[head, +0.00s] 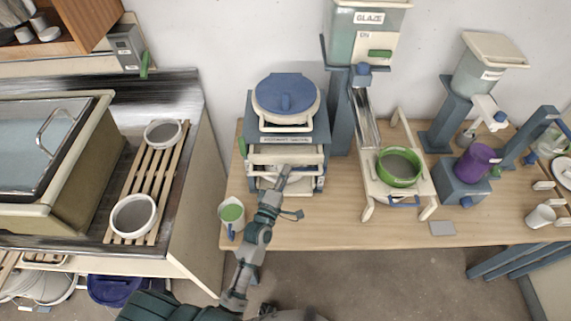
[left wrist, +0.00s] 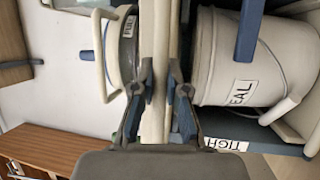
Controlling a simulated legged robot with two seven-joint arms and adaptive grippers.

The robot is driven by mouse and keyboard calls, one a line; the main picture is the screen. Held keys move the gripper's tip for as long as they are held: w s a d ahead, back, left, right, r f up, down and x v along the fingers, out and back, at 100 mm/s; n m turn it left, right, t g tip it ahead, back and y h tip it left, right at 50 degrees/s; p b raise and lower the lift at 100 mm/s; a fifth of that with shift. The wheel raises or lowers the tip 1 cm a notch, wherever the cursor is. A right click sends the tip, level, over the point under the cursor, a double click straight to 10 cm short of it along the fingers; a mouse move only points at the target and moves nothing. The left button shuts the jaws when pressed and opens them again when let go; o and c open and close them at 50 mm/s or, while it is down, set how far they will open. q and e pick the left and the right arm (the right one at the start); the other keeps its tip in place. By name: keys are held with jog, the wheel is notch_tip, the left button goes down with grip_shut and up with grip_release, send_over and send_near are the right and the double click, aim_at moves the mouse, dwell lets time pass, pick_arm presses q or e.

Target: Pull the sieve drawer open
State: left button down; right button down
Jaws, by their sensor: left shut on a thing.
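The sieve drawer (head: 286,158) is a cream-fronted unit low in the blue cabinet (head: 319,124) on the wooden bench. A cream bar runs across its front. My left gripper (head: 283,174) reaches it from the front. In the left wrist view my left gripper (left wrist: 159,92) is shut with one finger on each side of the cream bar (left wrist: 159,120). The gripper hides part of the bar, and I cannot tell how far the drawer is out. My right gripper is not in view.
A blue-lidded bucket (head: 286,94) sits on the cabinet. A green-topped jug (head: 231,211) stands left of my left arm. A green-rimmed bowl (head: 399,167) sits on a cream stand to the right. Bench surface near the front edge is mostly clear.

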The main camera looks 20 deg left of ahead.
pick_arm(q)
jog(key=s+d+p, duration=0.2)
jog(key=s, duration=0.7)
jog(key=s+d+p, duration=0.2)
jog(key=s+d, duration=0.1)
jog(key=s, duration=0.6)
jog(key=shift+f, duration=0.2)
jog(key=shift+d, duration=0.1)
jog(key=c, duration=1.2)
grip_release()
jog(key=shift+w, duration=0.15)
jog(key=v, duration=1.2)
